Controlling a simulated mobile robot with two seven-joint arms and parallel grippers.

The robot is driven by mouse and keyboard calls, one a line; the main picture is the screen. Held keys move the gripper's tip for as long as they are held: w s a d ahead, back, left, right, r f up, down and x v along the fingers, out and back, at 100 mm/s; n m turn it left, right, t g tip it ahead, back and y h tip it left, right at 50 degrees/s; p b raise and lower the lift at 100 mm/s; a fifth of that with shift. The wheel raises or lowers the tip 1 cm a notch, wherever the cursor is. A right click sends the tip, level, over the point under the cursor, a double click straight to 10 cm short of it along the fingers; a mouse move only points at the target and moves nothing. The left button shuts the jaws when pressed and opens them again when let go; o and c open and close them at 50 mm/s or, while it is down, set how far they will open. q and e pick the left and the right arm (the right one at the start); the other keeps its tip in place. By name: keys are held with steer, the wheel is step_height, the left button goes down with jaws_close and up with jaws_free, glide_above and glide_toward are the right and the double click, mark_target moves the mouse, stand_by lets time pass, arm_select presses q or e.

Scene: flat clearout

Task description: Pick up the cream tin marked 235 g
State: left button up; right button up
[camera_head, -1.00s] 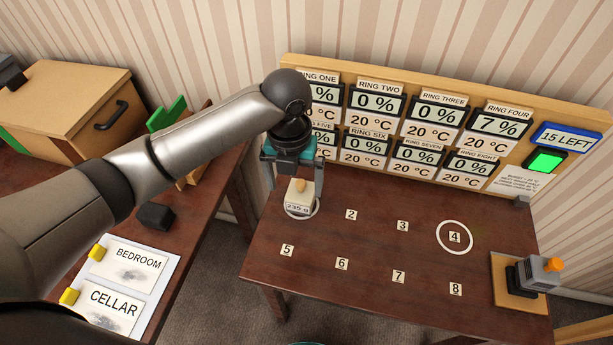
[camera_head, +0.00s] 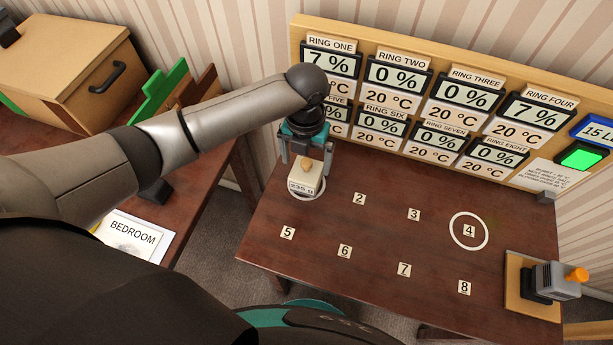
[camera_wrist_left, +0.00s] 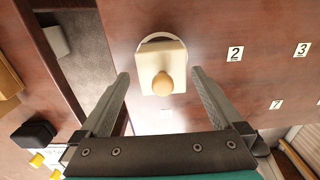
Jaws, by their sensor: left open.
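The cream tin marked 235 g (camera_head: 303,184) is a small block with a tan knob on top. My left gripper (camera_head: 306,167) is open above the tin, with a finger to each side of the knob. In the left wrist view the tin (camera_wrist_left: 149,58) shows ahead of the open fingertips, between their lines, with a gap on both sides. The left gripper holds nothing. My right gripper is not in view.
A display board (camera_head: 435,105) stands along the table's back; rings one and four read 7 %. A lever box (camera_head: 552,285) is at the right end. Numbered spots, including 4 (camera_head: 469,231) in a white circle, are bare. A side table with a wooden box (camera_head: 65,65) is left.

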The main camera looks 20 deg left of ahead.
mark_target(306, 170)
arm_select(q)
steer(key=shift+f, duration=0.25)
steer(key=f, duration=0.1)
steer(key=f+b, duration=0.1)
steer(key=f, duration=0.2)
steer(key=shift+s+d+f+b, duration=0.1)
steer(key=shift+s+f+b, duration=0.2)
steer(key=shift+f, duration=0.1)
steer(key=shift+w+r, duration=0.1)
steer(key=c, duration=1.5)
